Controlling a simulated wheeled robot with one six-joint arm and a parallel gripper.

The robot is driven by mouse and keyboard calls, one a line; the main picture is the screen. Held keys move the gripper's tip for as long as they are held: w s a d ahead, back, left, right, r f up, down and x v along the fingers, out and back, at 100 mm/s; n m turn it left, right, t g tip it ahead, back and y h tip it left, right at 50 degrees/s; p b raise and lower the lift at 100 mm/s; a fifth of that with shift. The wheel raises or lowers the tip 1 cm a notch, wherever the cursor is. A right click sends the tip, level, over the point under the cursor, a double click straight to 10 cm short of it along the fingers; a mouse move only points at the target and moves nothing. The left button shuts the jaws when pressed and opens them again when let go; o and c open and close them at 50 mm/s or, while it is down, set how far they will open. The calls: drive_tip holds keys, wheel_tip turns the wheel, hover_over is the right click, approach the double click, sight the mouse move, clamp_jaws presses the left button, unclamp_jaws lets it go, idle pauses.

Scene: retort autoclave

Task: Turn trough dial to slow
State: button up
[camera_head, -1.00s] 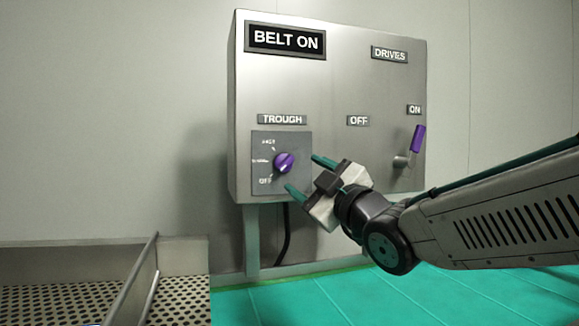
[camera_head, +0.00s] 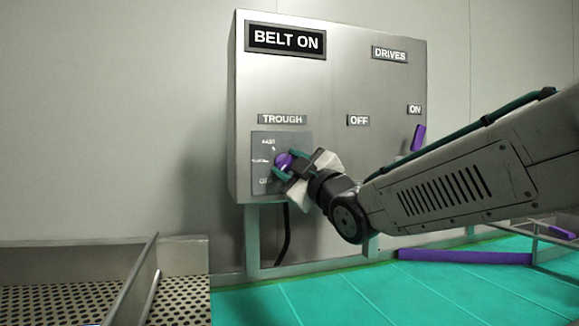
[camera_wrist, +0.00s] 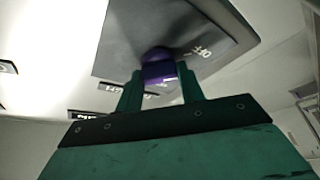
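The trough dial is a purple knob (camera_head: 283,160) on a dark square plate (camera_head: 262,180) under the TROUGH label (camera_head: 282,119). FAST is marked at the top of the plate, OFF at the bottom, and a middle mark is too blurred to read. My gripper (camera_head: 291,164) is at the knob, one teal finger on each side. In the wrist view the purple knob (camera_wrist: 158,70) fills the gap between the fingertips (camera_wrist: 160,84), so the fingers appear closed on it. The fingers partly cover the knob, and I cannot tell where its pointer stands.
The steel control box (camera_head: 345,90) shows a BELT ON display (camera_head: 286,40). A purple drives lever (camera_head: 418,137) stands near the ON label, partly behind my arm. A perforated metal trough (camera_head: 60,300) lies at lower left.

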drive_tip(key=shift+m, duration=0.4)
drive_tip(key=m+t+h, duration=0.1)
drive_tip(key=m, duration=0.2)
drive_tip(key=m+t, duration=0.1)
drive_tip(key=m, duration=0.1)
drive_tip(key=shift+a+f+m+h, duration=0.15)
drive_tip(key=shift+m+h, duration=0.25)
drive_tip(key=m+h, duration=0.1)
drive_tip(key=m, duration=0.2)
drive_tip(key=m+t+h, duration=0.1)
drive_tip(key=m+h, duration=0.1)
drive_tip(key=m, duration=0.2)
drive_tip(key=shift+s+t+h, duration=0.1)
drive_tip(key=shift+t+h, duration=0.2)
drive_tip(key=shift+m, duration=0.4)
drive_tip(key=o, duration=1)
